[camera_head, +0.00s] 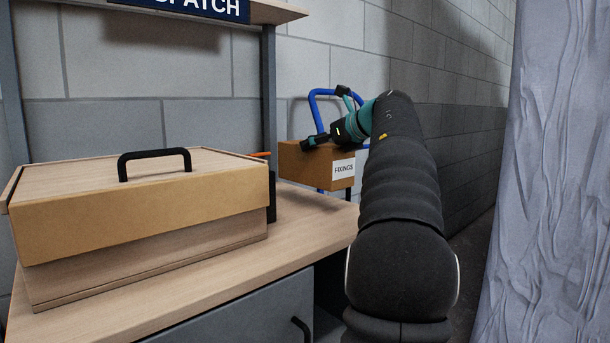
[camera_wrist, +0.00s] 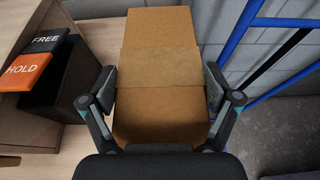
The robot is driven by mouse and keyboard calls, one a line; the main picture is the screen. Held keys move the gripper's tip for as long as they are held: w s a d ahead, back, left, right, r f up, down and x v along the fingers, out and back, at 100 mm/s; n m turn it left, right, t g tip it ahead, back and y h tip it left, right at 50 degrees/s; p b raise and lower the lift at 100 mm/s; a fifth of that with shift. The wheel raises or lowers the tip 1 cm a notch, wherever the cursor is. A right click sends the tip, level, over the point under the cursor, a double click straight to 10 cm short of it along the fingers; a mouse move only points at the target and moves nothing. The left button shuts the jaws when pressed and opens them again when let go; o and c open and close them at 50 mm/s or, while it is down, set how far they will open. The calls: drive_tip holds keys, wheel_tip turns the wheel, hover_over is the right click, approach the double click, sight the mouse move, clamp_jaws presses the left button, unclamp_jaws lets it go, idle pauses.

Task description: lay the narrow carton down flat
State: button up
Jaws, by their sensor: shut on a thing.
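The narrow carton (camera_head: 304,160) is a brown cardboard box with a white FIXINGS label on one end. In the head view it lies lengthwise, roughly level, near the far right end of the bench. Wall and a blue tube show beneath it, so it looks held up. My gripper (camera_head: 318,141) is at its top. In the wrist view the carton (camera_wrist: 160,45), with a tape band across it, fills the space between the fingers of my gripper (camera_wrist: 161,88), which is shut on its two sides. The carton's underside is hidden.
The wooden bench (camera_head: 215,292) carries a large lidded box (camera_head: 140,225) with a black handle. A dark holder (camera_wrist: 62,78) with FREE and HOLD cards stands close left of the carton. A blue tubular frame (camera_wrist: 245,32) is close right. A pale curtain (camera_head: 555,170) hangs at right.

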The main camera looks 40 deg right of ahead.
sight(339, 154)
drive_tip(key=w+a+f, duration=0.2)
drive_tip(key=w, duration=0.1)
drive_tip(key=shift+w+b, duration=0.1)
drive_tip(key=shift+b, duration=0.2)
drive_tip(key=shift+f+b, duration=0.8)
drive_tip(key=shift+f, duration=1.25)
drive_tip(key=shift+f, duration=0.1)
drive_tip(key=o, duration=1.6)
drive_tip(key=shift+f, duration=0.1)
drive_tip(key=shift+r, duration=0.2)
drive_tip(key=v, duration=1.2)
drive_tip(key=shift+f, duration=0.1)
